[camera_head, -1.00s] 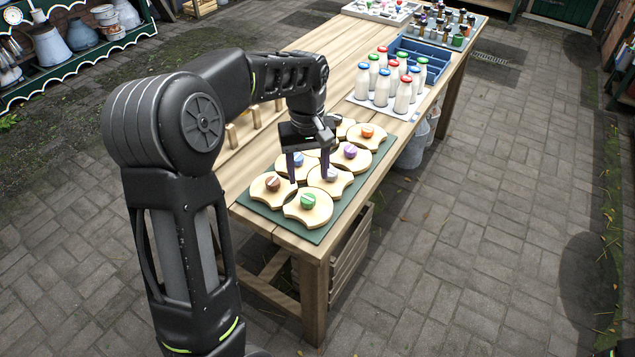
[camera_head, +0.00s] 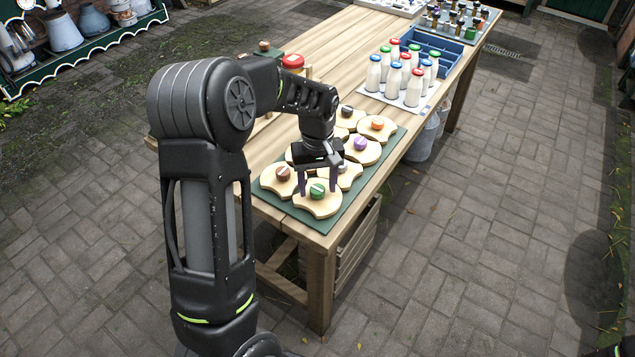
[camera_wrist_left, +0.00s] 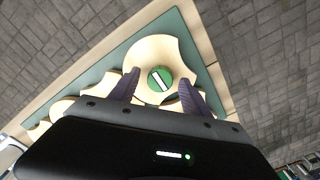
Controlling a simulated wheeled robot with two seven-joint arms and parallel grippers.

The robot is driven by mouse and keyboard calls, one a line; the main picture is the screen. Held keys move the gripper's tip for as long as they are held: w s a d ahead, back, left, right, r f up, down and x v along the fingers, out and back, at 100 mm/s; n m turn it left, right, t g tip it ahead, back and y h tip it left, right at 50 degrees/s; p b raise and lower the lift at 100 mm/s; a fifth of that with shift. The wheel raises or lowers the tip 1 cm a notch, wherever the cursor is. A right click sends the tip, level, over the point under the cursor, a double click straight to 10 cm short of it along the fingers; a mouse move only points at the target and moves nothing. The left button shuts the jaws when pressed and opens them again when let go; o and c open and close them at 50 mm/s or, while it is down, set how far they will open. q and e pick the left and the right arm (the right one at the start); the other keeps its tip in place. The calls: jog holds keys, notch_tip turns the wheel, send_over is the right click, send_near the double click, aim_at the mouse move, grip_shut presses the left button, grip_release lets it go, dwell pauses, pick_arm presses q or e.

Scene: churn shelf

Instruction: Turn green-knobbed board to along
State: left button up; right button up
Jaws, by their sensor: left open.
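The green-knobbed board (camera_head: 318,209) is pale wood with scooped sides and lies at the near corner of the green mat (camera_head: 341,226). It also shows in the left wrist view (camera_wrist_left: 158,50). Its green knob (camera_wrist_left: 160,80) has a white stripe that slants from upper left to lower right there. My left gripper (camera_head: 318,192) is open and points down at this board. Its two dark purple fingers stand on either side of the knob with gaps between. I cannot tell whether the fingertips touch the board. My right gripper is in neither current view.
A brown-knobbed board (camera_head: 283,174) lies close at the left. Boards with purple (camera_head: 362,146) and orange (camera_head: 377,123) knobs lie behind. White bottles with coloured caps (camera_head: 412,88) stand farther back near a blue crate (camera_head: 440,49). The table's right edge is close to the mat.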

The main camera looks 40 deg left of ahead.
pick_arm(q)
grip_shut()
dwell(0.7)
